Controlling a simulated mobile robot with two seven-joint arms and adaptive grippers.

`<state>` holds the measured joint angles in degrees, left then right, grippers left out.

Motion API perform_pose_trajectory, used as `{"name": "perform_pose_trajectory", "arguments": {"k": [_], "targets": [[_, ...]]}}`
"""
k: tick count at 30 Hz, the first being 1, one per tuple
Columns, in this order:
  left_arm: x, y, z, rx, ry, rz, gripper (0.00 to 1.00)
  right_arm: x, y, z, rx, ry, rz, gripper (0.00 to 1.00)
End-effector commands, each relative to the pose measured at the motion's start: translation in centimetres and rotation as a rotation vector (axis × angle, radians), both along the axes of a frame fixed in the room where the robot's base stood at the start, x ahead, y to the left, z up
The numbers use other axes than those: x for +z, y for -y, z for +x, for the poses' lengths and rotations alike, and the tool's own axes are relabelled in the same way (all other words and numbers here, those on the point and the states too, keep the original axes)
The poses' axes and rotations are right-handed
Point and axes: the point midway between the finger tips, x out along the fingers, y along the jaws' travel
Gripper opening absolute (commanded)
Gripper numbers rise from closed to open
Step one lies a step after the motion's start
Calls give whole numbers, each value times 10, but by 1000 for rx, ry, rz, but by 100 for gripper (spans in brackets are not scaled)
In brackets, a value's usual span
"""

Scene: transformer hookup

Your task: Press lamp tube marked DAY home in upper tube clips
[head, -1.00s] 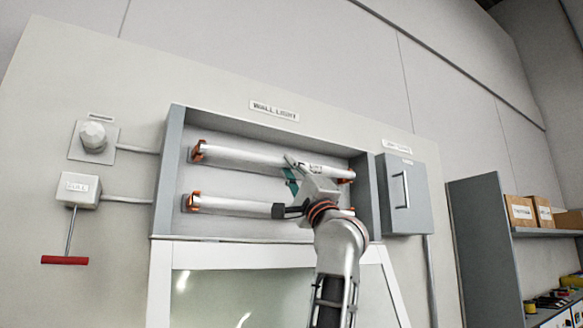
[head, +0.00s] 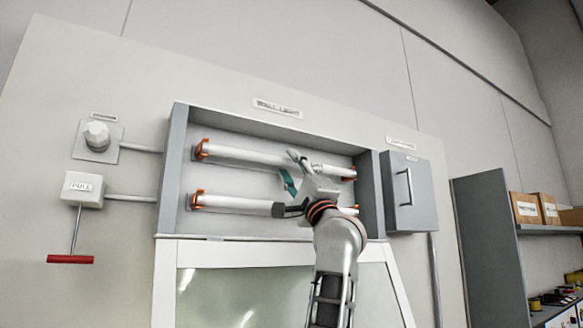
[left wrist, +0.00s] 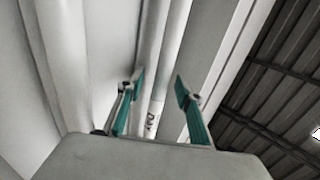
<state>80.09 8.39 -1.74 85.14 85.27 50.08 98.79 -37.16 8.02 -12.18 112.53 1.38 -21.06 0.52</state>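The lamp tube marked DAY (head: 250,157) is the upper white tube in the wall light box. Its ends lie at the orange upper clips, left (head: 201,149) and right (head: 349,173); I cannot tell whether it is fully seated. My left gripper (head: 291,171) is in front of the tube, right of its middle, and hides part of it. In the left wrist view, my left gripper (left wrist: 160,88) is open, its teal fingers apart, with the tube and its DAY mark (left wrist: 153,120) seen beyond and between them. Contact is unclear. My right gripper is out of view.
A lower tube (head: 235,204) lies in the lower clips, partly behind my left gripper. The box walls (head: 174,165) enclose both tubes. A grey cabinet (head: 410,200) is at right. A pull switch (head: 82,190) with a red handle hangs at left.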

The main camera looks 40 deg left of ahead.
Motion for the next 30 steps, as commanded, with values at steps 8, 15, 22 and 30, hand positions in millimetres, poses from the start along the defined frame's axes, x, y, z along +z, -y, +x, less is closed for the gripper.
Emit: {"name": "perform_pose_trajectory", "arguments": {"k": [8, 15, 22, 30], "targets": [[0, 1, 0, 0, 0, 0, 35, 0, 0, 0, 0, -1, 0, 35], [0, 11, -3, -1, 2, 1, 35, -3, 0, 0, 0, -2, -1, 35], [-1, 27, -8, -3, 2, 1, 35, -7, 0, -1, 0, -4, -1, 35], [0, 46, -13, -1, 2, 2, 35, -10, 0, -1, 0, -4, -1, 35]]}}
